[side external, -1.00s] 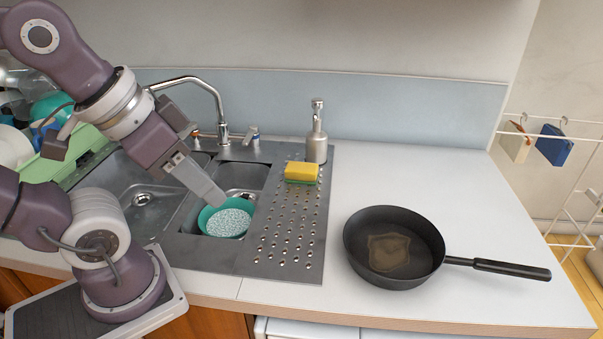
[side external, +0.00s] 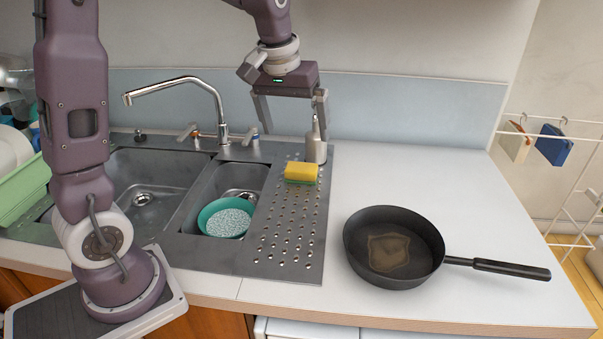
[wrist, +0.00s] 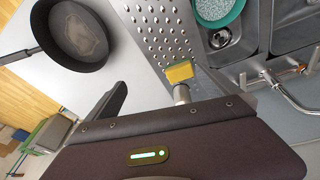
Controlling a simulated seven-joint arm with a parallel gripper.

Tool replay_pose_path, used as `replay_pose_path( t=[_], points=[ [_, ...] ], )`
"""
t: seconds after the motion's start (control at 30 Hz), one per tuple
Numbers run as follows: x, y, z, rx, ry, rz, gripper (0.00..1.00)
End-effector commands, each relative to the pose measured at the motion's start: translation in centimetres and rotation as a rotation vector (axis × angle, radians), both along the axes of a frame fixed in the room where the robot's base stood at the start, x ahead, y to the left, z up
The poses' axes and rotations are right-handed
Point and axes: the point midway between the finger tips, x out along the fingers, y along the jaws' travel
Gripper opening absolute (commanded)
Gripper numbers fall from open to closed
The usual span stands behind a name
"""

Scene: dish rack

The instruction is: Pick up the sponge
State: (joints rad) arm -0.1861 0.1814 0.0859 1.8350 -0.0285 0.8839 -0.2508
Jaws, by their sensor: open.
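The sponge (side external: 301,172) is yellow on top with a green underside. It lies flat near the back of the perforated metal drainboard, just in front of the soap dispenser. It also shows in the wrist view (wrist: 180,72), beside the dispenser. My gripper (side external: 294,138) is open and empty, pointing down above and behind the sponge, with its two fingers spread wide. In the side external view one finger overlaps the top of the dispenser; I cannot tell whether they touch.
The soap dispenser (side external: 316,148) stands right behind the sponge. A tall faucet (side external: 220,105) rises to the left. A green-rimmed bowl (side external: 212,210) sits in the small basin. A black frying pan (side external: 354,240) rests on the counter at right. The counter behind the pan is clear.

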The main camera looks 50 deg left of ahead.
Motion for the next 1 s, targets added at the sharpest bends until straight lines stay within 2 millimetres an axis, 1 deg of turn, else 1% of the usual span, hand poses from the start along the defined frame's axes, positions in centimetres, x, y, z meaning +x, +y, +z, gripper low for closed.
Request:
replay_pose_path(
  t=[0.03, 0.07, 0.1, 0.2, 0.23, 0.33, 0.5, 0.7, 0.8, 1.0],
  points=[
    [2.4, 2.0, -2.5, -0.006, 0.04, 0.063, 1.0],
    [3.7, 3.1, -3.9, -0.009, 0.056, 0.097, 1.0],
    [5.0, 4.5, -5.8, -0.012, 0.075, 0.139, 1.0],
    [7.1, 7.1, -9.5, -0.013, 0.112, 0.216, 1.0],
    [7.5, 7.6, -10.3, -0.013, 0.118, 0.229, 1.0],
    [8.1, 8.5, -11.9, -0.013, 0.131, 0.255, 1.0],
    [8.3, 8.7, -13.9, -0.014, 0.133, 0.258, 1.0],
    [8.6, 9.0, -17.9, -0.014, 0.133, 0.257, 1.0],
    [8.7, 9.1, -18.7, -0.013, 0.131, 0.256, 1.0],
    [8.7, 9.1, -18.8, -0.013, 0.129, 0.255, 1.0]
  ],
)
